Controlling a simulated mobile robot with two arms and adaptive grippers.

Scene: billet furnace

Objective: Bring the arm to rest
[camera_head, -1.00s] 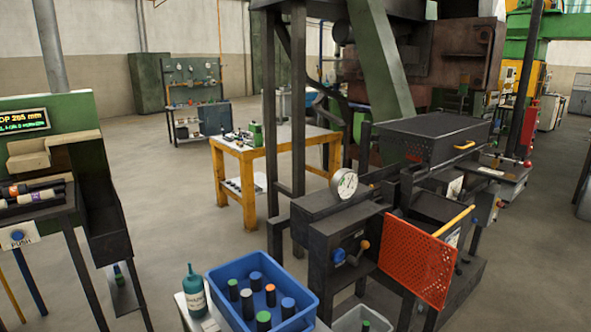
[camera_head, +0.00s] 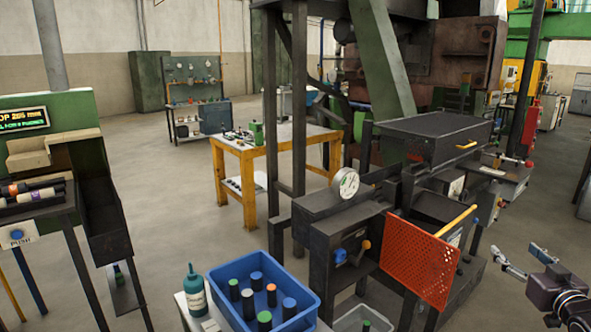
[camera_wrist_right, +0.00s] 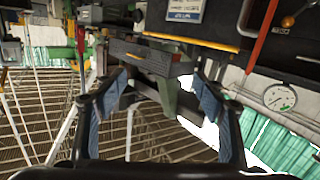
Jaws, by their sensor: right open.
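My right gripper (camera_head: 519,258) is at the lower right of the head view, apart from the machine and above open floor. In the right wrist view its two fingers (camera_wrist_right: 160,98) are spread wide, with nothing held between them. The furnace machine (camera_head: 345,235), with its dial gauge (camera_head: 345,183) and orange mesh guard (camera_head: 418,262), stands to the left of the gripper. The gauge also shows in the right wrist view (camera_wrist_right: 280,97). My left gripper is not in view.
A blue bin (camera_head: 222,297) with several capped cylinders stands at the front, beside a teal bottle (camera_head: 194,287). A yellow table (camera_head: 240,152) stands behind. Bare floor (camera_head: 170,210) lies between them.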

